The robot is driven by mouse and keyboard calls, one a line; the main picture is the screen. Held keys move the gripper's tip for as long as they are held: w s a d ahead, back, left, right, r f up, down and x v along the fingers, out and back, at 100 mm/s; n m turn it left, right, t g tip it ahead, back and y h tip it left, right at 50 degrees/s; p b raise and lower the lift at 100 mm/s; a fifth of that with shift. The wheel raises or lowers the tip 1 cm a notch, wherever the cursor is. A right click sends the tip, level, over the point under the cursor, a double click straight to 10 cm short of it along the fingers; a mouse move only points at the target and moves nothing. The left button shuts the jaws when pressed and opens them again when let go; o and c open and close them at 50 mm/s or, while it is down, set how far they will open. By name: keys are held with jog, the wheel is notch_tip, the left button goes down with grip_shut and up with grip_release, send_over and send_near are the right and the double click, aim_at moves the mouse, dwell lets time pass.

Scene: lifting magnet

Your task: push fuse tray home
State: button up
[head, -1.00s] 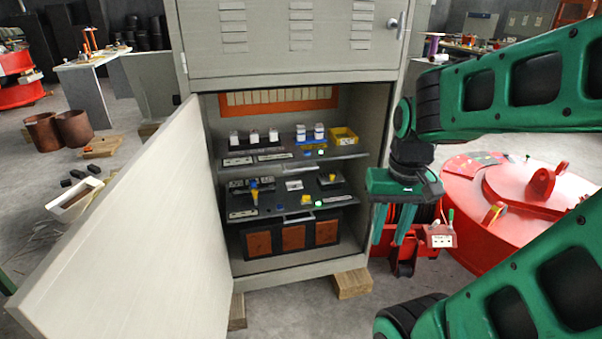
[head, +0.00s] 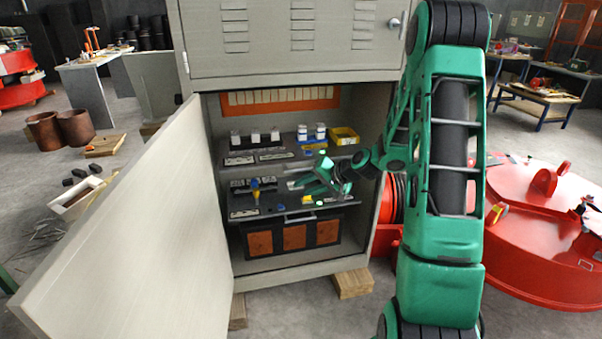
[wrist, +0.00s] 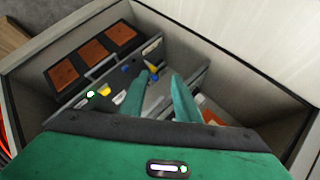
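Two dark pull-out trays sit one above the other in the open grey cabinet; I cannot tell which is the fuse tray. The upper tray (head: 240,160) holds white-topped blocks and a yellow bin (head: 343,136). The lower tray (head: 272,211) holds a blue-and-yellow piece (head: 255,188) and small blocks, with a handle on its front edge. My gripper (head: 302,181) reaches into the cabinet from the right, at the height between the trays. In the wrist view its two fingers (wrist: 162,85) are apart, with nothing clearly between them. Whether they touch a tray is unclear.
The cabinet door (head: 130,230) stands open on the left. Orange-brown panels (head: 295,237) fill the cabinet bottom. A red lifting magnet (head: 545,240) is on the floor at right. My arm covers the cabinet's right edge.

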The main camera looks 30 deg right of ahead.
jog(key=w+d+f+m+t, duration=0.2)
jog(key=w+d+m+t, duration=0.2)
jog(key=w+d, duration=0.15)
jog(key=m+t+h, duration=0.2)
jog(key=m, duration=0.2)
send_near(302, 169)
jog(key=x, duration=1)
jog(key=shift+w+d+f, duration=0.2)
jog(key=shift+w+f, duration=0.05)
jog(key=shift+f, duration=0.05)
grip_shut()
